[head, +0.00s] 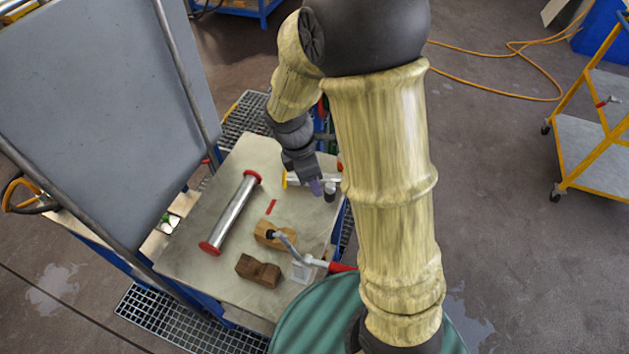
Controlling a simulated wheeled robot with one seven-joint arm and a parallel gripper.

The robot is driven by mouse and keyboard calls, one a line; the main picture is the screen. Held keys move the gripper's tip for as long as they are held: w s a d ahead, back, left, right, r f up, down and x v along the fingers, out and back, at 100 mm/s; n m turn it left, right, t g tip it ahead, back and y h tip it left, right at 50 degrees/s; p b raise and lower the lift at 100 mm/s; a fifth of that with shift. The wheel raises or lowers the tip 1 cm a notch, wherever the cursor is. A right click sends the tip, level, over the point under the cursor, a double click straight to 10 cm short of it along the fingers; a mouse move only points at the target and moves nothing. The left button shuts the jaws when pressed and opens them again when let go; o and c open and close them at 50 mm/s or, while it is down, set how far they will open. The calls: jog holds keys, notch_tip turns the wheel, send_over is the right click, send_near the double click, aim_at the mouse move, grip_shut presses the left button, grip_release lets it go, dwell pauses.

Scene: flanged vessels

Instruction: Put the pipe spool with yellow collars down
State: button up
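The pipe spool with yellow collars (296,180) is at the far right part of the grey table top (188,240). One yellow collar and a short stretch of its silver pipe show; the rest is hidden by my gripper and arm. My gripper (322,188) points down at the spool, with its fingers in front of the pipe. I cannot tell whether they are shut on it, or whether the spool touches the table. A second spool, with red collars (231,213), lies slantwise on the table to the left.
A light wooden block (267,234), a dark V-notched block (258,270) and a red-handled clamp (303,257) are at the table's near side. A red mark (271,207) lies mid-table. A grey panel (95,100) rises at left; a green drum (320,318) stands in front.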

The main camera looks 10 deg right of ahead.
jog(key=w+a+f+n+t+h+b, duration=0.1)
jog(key=w+a+f+n+h, duration=0.3)
jog(key=n, duration=1.1)
jog(key=w+a+f+n+t+h+b, duration=0.2)
jog(key=w+a+f+n+h, duration=0.2)
jog(key=w+a+f+n, duration=0.4)
jog(key=f+n, duration=0.1)
jog(key=n, duration=0.6)
jog(key=shift+a+f, duration=0.2)
jog(key=shift+f, duration=0.05)
jog(key=shift+w, duration=0.1)
jog(key=p+x, duration=0.2)
jog(key=x, duration=1)
jog(key=shift+w+d, duration=0.1)
jog(key=shift+w, duration=0.1)
jog(key=p+x, duration=0.1)
jog(key=x, duration=0.1)
jog(key=p+x, duration=0.1)
jog(key=x, duration=0.1)
jog(key=shift+w+d+r, duration=0.1)
jog(key=shift+w+d, duration=0.1)
jog(key=shift+d, duration=0.45)
